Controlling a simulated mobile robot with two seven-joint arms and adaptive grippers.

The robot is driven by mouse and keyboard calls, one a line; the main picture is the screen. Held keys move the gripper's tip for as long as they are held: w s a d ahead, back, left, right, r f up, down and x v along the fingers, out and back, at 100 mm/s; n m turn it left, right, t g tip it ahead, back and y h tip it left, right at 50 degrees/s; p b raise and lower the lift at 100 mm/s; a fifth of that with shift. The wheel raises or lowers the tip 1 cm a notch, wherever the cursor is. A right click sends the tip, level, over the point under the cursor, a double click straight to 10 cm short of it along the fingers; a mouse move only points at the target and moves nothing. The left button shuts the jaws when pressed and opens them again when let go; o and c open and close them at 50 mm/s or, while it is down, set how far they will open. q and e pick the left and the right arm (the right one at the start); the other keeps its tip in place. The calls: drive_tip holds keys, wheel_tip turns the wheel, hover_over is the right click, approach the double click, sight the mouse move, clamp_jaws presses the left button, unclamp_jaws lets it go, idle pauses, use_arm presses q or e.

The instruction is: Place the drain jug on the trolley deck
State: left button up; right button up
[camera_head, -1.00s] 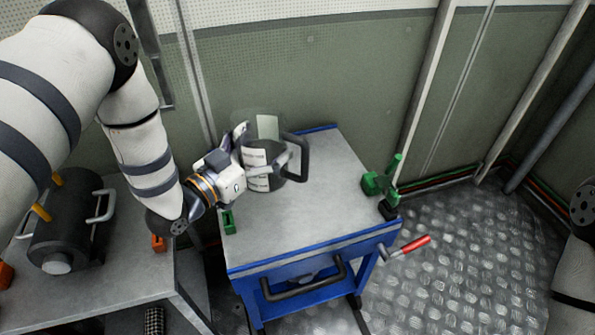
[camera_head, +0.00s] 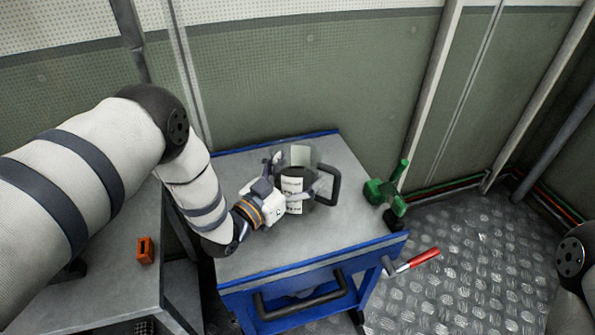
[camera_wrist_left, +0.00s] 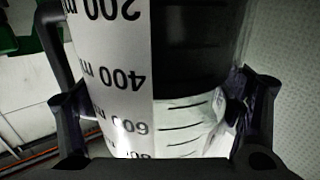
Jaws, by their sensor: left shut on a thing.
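The drain jug (camera_head: 292,195) is clear, with dark contents, a white scale label and a black handle on its right. It looks upright over the middle of the trolley deck (camera_head: 345,228); I cannot tell whether its base touches. My left gripper (camera_head: 291,178) is shut around the jug's body from the left. In the left wrist view the jug (camera_wrist_left: 120,80) fills the middle, its scale upside down, with a finger on each side. Its base is hidden. My right gripper is out of view.
A green clamp (camera_head: 387,193) stands at the deck's right edge. A red-handled lever (camera_head: 418,259) sticks out at the trolley's right front. A grey bench (camera_head: 110,275) with an orange block (camera_head: 145,251) is at left. The wall is close behind the deck. The deck's front is bare.

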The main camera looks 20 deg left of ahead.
use_arm(q)
drive_tip(key=o, duration=1.8)
drive_tip(key=shift+r, duration=0.2)
drive_tip(key=p+v, duration=0.1)
drive_tip(key=v, duration=1.1)
drive_tip(key=shift+f, duration=0.1)
